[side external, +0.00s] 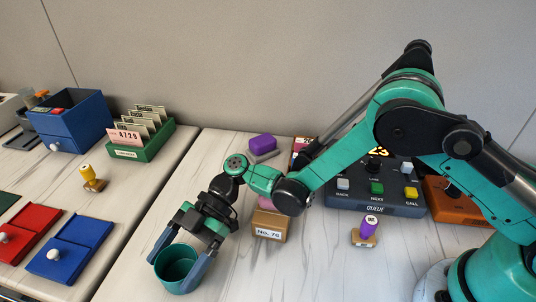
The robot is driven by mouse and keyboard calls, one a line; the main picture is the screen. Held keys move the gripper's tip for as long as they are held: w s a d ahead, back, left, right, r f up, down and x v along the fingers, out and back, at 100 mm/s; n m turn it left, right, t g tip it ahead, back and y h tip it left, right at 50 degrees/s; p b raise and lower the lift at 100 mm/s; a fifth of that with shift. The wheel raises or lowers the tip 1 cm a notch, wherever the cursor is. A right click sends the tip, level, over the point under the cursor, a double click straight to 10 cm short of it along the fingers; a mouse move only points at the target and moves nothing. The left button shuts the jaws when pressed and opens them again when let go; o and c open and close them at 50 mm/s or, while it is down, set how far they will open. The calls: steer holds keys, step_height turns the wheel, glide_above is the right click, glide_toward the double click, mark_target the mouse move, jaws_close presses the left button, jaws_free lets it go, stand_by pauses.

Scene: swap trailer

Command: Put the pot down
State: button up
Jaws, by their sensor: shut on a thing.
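A teal round pot (176,268), open at the top, is at the front left part of the white marbled table in the side external view. My gripper (180,262) reaches down from above, with one blue-grey finger on each side of the pot. It is shut on the pot. The pot looks upright. I cannot tell whether its base touches the table or hangs a little above it.
A cardboard box labelled No. 76 (269,226) and a purple stamp (370,229) stand to the right. A queue console (375,190) is behind them. On the left table are a green card box (142,140), a yellow stamp (92,177) and blue (70,246) and red panels.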

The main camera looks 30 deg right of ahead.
steer(key=shift+f, duration=0.15)
steer(key=o, duration=1.1)
steer(key=v, duration=0.5)
steer(key=shift+a, duration=0.1)
step_height(320, 180, up, 7)
steer(key=d+r+m+t+h, duration=0.1)
steer(key=d+m+t+h, duration=0.1)
steer(key=d+m, duration=0.2)
steer(key=d+r+m+t+h, duration=0.1)
steer(key=d+m+t+h, duration=0.1)
steer(key=d+m+t, duration=0.1)
steer(key=d+r+m+t+h, duration=0.1)
steer(key=d+m+t, duration=0.1)
steer(key=d+m, duration=0.3)
steer(key=shift+s+d+r+m+t+h, duration=0.1)
steer(key=shift+d+r+m+t+h, duration=0.1)
steer(key=shift+d, duration=0.1)
steer(key=shift+d+r+m+t+h, duration=0.1)
steer(key=shift+d+m+h, duration=0.1)
steer(key=shift+d, duration=0.15)
steer(key=s+d+m+t+h, duration=0.2)
steer(key=d+m+h, duration=0.1)
steer(key=d, duration=0.3)
steer(key=s+d+m+t+h, duration=0.2)
steer(key=d+m+h, duration=0.1)
steer(key=d+m, duration=0.3)
steer(key=shift+s+d+f+m+t+h, duration=0.3)
steer(key=shift+s+d+f+h, duration=0.1)
steer(key=shift+d, duration=0.2)
